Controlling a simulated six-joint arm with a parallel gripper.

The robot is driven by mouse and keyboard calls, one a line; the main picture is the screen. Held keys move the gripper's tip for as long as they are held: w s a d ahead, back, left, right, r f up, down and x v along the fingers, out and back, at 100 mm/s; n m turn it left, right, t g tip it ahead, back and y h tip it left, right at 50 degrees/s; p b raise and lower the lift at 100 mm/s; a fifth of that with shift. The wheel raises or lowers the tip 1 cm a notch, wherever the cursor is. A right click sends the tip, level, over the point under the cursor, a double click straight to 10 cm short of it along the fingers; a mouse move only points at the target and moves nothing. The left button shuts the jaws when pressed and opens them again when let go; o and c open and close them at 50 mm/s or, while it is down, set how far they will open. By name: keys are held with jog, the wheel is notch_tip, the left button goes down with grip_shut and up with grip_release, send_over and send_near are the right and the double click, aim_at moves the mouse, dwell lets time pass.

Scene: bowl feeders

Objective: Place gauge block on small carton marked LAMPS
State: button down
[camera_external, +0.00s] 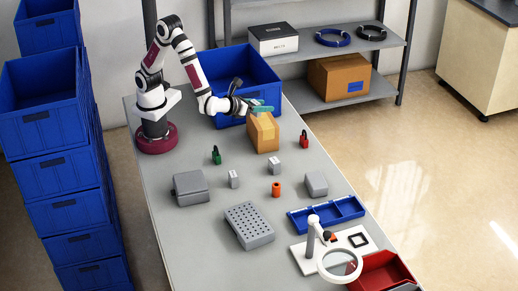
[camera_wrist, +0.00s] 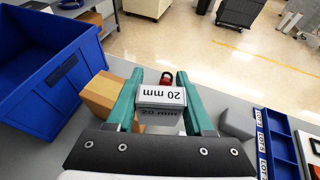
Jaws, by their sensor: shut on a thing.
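My gripper (camera_wrist: 160,82) has teal fingers. The carton also shows in the wrist view (camera_wrist: 100,92), to the left of the block and partly behind the left finger. No LAMPS lettering is legible on it.
A blue bin (camera_external: 250,75) stands behind the carton. A red padlock (camera_external: 304,141) and a green padlock (camera_external: 216,155) flank it. Two small grey blocks (camera_external: 233,179) (camera_external: 274,165), an orange cylinder (camera_external: 276,189) and a perforated grey block (camera_external: 249,225) lie nearer on the bench.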

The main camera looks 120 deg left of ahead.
jog(key=s+a+r+g, duration=0.1)
jog(key=s, duration=0.3)
jog(key=n, duration=0.1)
send_over(268, 115)
jog(key=f, duration=0.6)
jog(key=shift+s+d+f, duration=0.1)
jog(key=shift+d+f, duration=0.1)
jog(key=shift+d, duration=0.15)
jog(key=shift+y, duration=0.3)
jog(key=shift+a+f, duration=0.15)
jog(key=shift+f, duration=0.95)
jog(key=shift+a+f, duration=0.15)
jog(key=shift+f, duration=0.95)
jog(key=shift+c, duration=1.4)
grip_release()
jog(key=shift+f, duration=0.15)
